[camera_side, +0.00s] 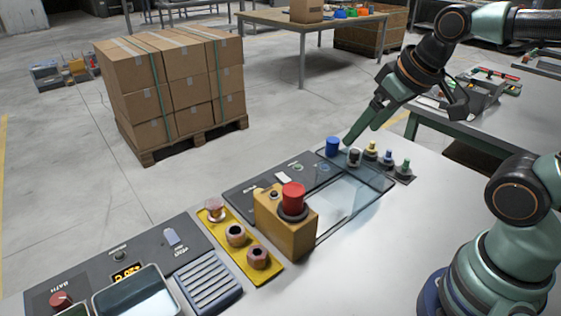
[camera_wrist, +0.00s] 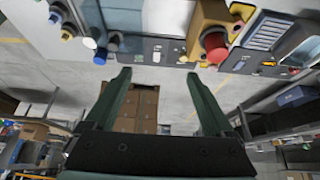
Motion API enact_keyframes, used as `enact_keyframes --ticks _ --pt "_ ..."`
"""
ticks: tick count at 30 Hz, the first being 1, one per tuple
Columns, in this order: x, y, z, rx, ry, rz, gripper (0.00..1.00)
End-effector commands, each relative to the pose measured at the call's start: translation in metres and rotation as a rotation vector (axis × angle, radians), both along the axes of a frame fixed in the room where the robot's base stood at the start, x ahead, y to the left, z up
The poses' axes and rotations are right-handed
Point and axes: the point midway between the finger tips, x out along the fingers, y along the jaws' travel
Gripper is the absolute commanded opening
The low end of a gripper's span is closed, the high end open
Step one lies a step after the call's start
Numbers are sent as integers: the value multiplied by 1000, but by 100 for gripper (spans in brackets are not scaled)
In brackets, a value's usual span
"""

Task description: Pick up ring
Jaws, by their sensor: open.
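My gripper (camera_side: 402,128) is open and empty, raised over the right end of the bench; its spread fingers also show in the wrist view (camera_wrist: 158,75). No piece is plainly marked as the ring. A dark collar (camera_side: 293,211) surrounds the base of a red knob (camera_side: 293,195) on a tan box (camera_side: 284,232).
A blue cylinder (camera_side: 332,147) stands near my left fingertip. Several small coloured knobs (camera_side: 371,149) stand to its right. A glass-topped panel (camera_side: 338,203) lies below my gripper, and the tan box rises between it and the tray. A carton stack (camera_side: 172,87) stands on the floor behind.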

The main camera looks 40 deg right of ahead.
Motion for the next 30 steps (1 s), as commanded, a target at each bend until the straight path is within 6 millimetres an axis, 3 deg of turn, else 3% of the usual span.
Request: enact_keyframes --ticks 5,11,17,23,30 --pt "11 8 4 -38 30 101 88" --pt "45 37 7 -155 113 431 88" --pt "83 74 -2 -268 187 808 88" --pt "117 119 -26 -364 248 1194 88" --pt "142 176 -73 -446 300 1645 88"
